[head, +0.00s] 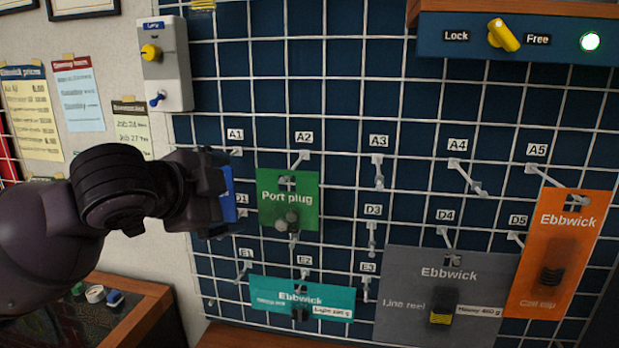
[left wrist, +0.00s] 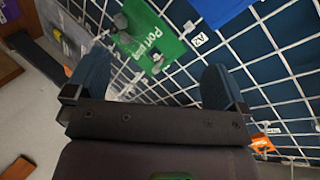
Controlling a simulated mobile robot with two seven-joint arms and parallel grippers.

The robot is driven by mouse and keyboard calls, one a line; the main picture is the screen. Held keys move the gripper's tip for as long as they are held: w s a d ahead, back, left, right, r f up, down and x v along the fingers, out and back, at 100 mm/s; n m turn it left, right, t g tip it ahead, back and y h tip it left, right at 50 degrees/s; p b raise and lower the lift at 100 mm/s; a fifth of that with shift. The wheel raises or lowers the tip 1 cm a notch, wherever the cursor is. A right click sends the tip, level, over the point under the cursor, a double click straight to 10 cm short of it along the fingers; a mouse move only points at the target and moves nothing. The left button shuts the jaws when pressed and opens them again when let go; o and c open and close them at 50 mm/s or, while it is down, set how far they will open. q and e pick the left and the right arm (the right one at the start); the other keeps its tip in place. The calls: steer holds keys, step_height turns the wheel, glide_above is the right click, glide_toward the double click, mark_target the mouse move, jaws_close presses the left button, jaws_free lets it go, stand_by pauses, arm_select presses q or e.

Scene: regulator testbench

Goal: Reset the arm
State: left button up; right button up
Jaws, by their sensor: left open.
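My left gripper (head: 226,192) comes in from the left and stands in front of the pegboard grid near the A1 and D1 labels. In the left wrist view its two dark blue fingers (left wrist: 155,80) are wide apart with nothing between them. A bright blue patch shows at its tip in the head view; I cannot tell whether it is a finger or something behind. The green Port plug card (head: 287,205) hangs just right of the gripper under A2, apart from it. It also shows beyond the fingers in the left wrist view (left wrist: 150,35). My right gripper is out of view.
A grey Ebbwick line reel card (head: 408,292), a teal card (head: 275,291) and an orange card (head: 570,240) hang on the grid. Bare hooks stick out at A3 (head: 379,172) and A4. A yellow Lock/Free knob (head: 503,35) and a white switch box (head: 166,85) sit above.

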arm_select(q)
steer(key=s+a+f+n+g+y, duration=0.1)
steer(key=s+a+f+n, duration=0.15)
steer(key=f, duration=0.55)
steer(key=s+a+f+n+g+y, duration=0.1)
steer(key=s+a+f+n, duration=0.15)
steer(key=f, duration=0.55)
steer(key=s+a+f+n+g+y, duration=0.1)
steer(key=s+f+n, duration=0.25)
steer(key=f, duration=0.45)
steer(key=s+a+f+n+g+y, duration=0.25)
steer(key=s+a+f+n, duration=0.25)
steer(key=s+f, duration=0.45)
steer(key=s+a+f+n+g+y, duration=0.2)
steer(key=s+a+f+n+g, duration=0.3)
steer(key=s, duration=0.7)
steer(key=w+d+f+m+t+h, duration=0.1)
steer(key=w+f+m+t, duration=0.1)
steer(key=w+f+t, duration=0.6)
steer(key=shift+w+f+t, duration=0.35)
steer(key=shift+f+t, duration=0.9)
steer(key=shift+f, duration=0.4)
